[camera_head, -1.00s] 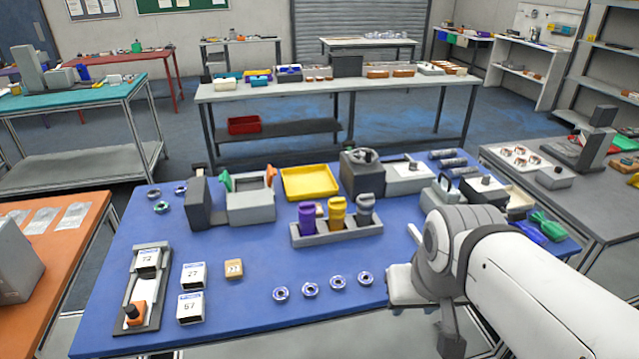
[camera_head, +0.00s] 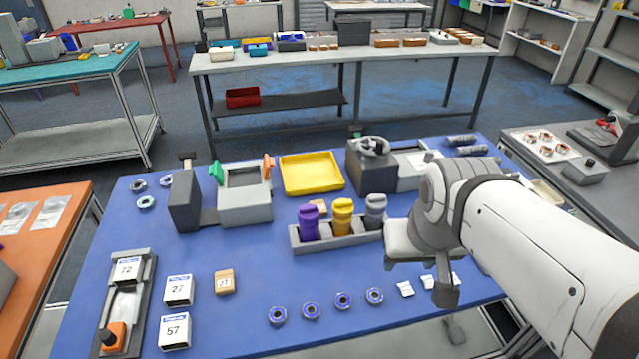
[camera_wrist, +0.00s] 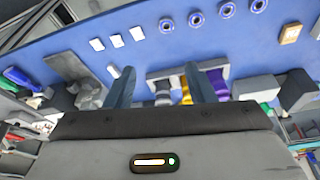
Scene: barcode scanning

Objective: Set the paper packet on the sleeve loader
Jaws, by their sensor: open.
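Three small flat white packets, the likely paper packets, lie at the front right of the blue table; one (camera_head: 405,289) shows left of my gripper, and they also show in the wrist view (camera_wrist: 116,41). A long grey fixture with an orange knob (camera_head: 127,290) at the left front holds a white box marked 72; I cannot tell for sure whether it is the sleeve loader. My gripper (camera_wrist: 160,78) is open and empty above the table. Its fingers point towards a rack of bottles in the wrist view. My arm hides part of the table's right side.
White boxes marked 27 (camera_head: 178,290) and 57 (camera_head: 174,332), a brown box (camera_head: 224,282) and several rings (camera_head: 311,311) lie at the front. The bottle rack (camera_head: 337,240), yellow tray (camera_head: 311,175) and grey bin (camera_head: 245,207) stand behind. The middle left is clear.

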